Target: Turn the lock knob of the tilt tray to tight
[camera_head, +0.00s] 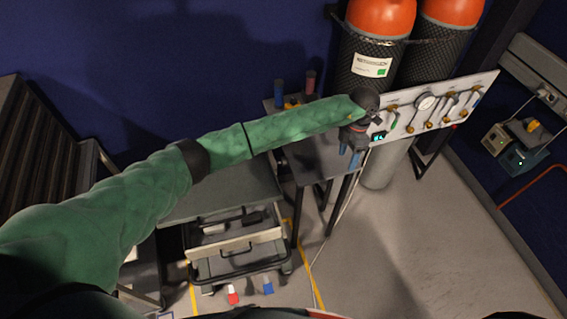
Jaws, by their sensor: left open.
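My left arm, in a green sleeve, reaches from the lower left across to the valve panel. My left gripper (349,155) is open and points down at the panel's left end, over the edge of the grey table. Nothing shows between its blue-tipped fingers. A pale-edged tray (236,247) with a dark handle sits in the cart at lower middle and looks tilted; I cannot tell whether it is the tilt tray. I cannot make out its lock knob. My right gripper is out of view.
The valve panel (440,104) carries a gauge and several valves. Orange-topped cylinders (380,18) stand behind it. A grey table (316,160) is under my gripper. Small boxes (524,158) sit at right. The floor (400,250) at lower right is clear.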

